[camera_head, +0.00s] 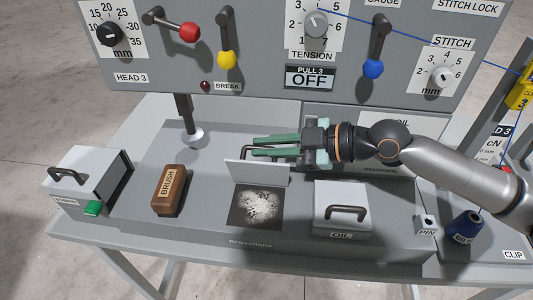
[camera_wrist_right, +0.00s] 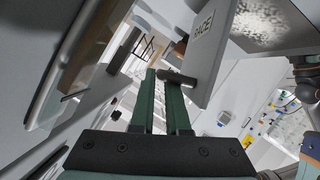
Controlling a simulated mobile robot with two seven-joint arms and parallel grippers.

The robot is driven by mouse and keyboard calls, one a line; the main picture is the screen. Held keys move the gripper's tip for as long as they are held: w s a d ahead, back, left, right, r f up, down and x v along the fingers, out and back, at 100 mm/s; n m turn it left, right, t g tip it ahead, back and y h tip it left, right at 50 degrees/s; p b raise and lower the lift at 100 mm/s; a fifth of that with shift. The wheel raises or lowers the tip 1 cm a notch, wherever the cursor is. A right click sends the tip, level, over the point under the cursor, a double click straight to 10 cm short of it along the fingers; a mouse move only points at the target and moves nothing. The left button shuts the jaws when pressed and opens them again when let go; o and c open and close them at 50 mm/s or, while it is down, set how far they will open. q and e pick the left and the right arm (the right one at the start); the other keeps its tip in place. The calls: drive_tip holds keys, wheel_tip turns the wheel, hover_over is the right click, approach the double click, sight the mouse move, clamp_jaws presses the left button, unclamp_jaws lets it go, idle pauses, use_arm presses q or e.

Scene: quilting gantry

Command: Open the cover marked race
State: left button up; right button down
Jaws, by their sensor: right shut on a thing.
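The race cover (camera_head: 257,173) is a light grey plate that stands up steeply behind a square opening. Its label reads RACE on the cover in the right wrist view (camera_wrist_right: 203,32). The uncovered race area (camera_head: 257,207) shows a dark square with pale lint heaped on it. My right gripper (camera_head: 262,147) reaches in from the right behind the cover, with its green fingers at the cover's dark handle. The fingers also show in the right wrist view (camera_wrist_right: 162,100), shut on that handle (camera_wrist_right: 176,78). My left gripper is out of view.
A brown brush (camera_head: 169,190) lies left of the opening. A box with a handle and a green latch (camera_head: 91,182) stands farther left. The closed oil cover (camera_head: 340,205) is to the right, near a blue cone (camera_head: 466,226). The control panel (camera_head: 260,60) rises behind.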

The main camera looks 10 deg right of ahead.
drive_tip(key=shift+w+d, duration=0.15)
drive_tip(key=shift+w, duration=0.2)
drive_tip(key=c, duration=0.9)
unclamp_jaws()
drive_tip(key=shift+f, duration=0.1)
drive_tip(key=shift+s, duration=0.15)
drive_tip(key=shift+d+f, duration=0.1)
drive_tip(key=shift+f, duration=0.05)
drive_tip(key=shift+s+d, duration=0.1)
drive_tip(key=shift+d, duration=0.15)
drive_tip(key=b+v, duration=0.1)
drive_tip(key=v, duration=0.3)
drive_tip(key=b+v, duration=0.2)
drive_tip(key=v, duration=0.2)
drive_tip(key=r+b+v, duration=0.1)
drive_tip(key=b+v, duration=0.1)
drive_tip(key=v, duration=0.2)
drive_tip(key=shift+a, duration=0.25)
drive_tip(key=shift+c, duration=0.4)
